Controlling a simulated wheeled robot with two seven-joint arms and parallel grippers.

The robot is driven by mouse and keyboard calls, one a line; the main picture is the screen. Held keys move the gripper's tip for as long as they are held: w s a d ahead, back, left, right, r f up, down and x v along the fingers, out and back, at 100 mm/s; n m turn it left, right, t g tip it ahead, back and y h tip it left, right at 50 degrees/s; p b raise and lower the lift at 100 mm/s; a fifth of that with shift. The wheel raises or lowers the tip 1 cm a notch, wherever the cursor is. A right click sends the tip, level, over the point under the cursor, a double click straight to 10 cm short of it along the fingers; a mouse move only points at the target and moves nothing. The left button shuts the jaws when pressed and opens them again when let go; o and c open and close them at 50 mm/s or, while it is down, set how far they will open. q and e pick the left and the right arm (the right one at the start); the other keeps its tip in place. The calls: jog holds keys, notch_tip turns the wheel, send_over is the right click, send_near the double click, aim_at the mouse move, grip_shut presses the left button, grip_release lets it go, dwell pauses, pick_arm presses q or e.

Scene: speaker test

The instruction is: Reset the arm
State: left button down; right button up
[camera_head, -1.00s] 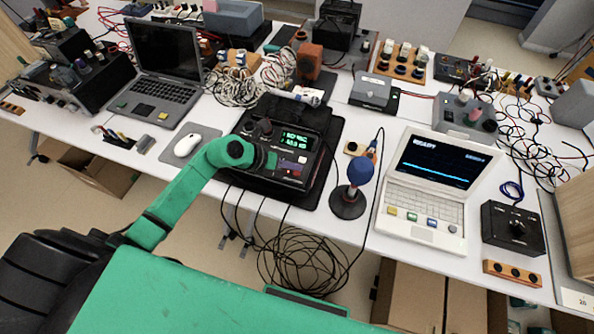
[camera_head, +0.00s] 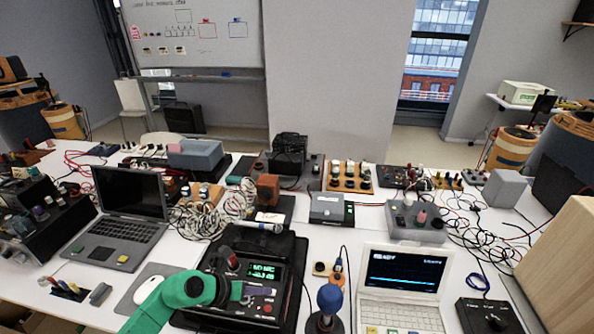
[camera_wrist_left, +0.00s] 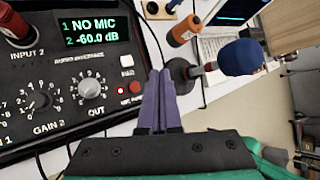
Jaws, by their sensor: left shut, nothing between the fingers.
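My green left arm (camera_head: 160,300) reaches in from the bottom left of the head view. Its purple-fingered left gripper (camera_head: 240,290) is over the front of the black audio interface (camera_head: 266,270) and hides part of its panel. In the left wrist view the two fingers (camera_wrist_left: 159,88) lie together, shut and empty, beside the right edge of the audio interface (camera_wrist_left: 62,75). Its green display reads "NO MIC" and "-60.0 dB", and a red light is lit. I cannot tell whether the fingers touch it. My right gripper is in neither view.
A blue-headed microphone (camera_head: 328,300) stands right of the gripper; it also shows in the wrist view (camera_wrist_left: 241,58). A white laptop (camera_head: 402,285) is further right. A dark laptop (camera_head: 125,215) and a white mouse (camera_head: 148,290) are left. Tangled cables (camera_head: 205,217) lie behind.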

pick_arm(q)
jog(key=w+d+r+n+t+h, duration=0.1)
jog(key=w+r+n+t, duration=0.2)
jog(key=r, duration=0.4)
jog(key=w+d+r+n+t+h, duration=0.1)
jog(key=d+r+n+t, duration=0.1)
jog(key=r+n+t, duration=0.4)
jog(key=a+r+n+t+y, duration=0.4)
jog(key=a+r+n+y, duration=0.35)
jog(key=a+n, duration=0.4)
jog(key=s+a+f+n+g+y, duration=0.55)
jog(key=a+f+n, duration=0.2)
jog(key=n, duration=0.25)
jog(key=s+d+f+n+g+h, duration=0.5)
jog(key=s+f+g, duration=0.5)
jog(key=s+f, duration=0.4)
notch_tip(320, 180, down, 22)
jog(key=s+d+y+b, duration=0.1)
jog(key=s+b, duration=0.1)
jog(key=s, duration=0.1)
jog(key=s+a+f+g+b, duration=0.2)
jog(key=s+a+f, duration=0.1)
jog(key=s+f, duration=1.4)
jog(key=shift+f, duration=0.8)
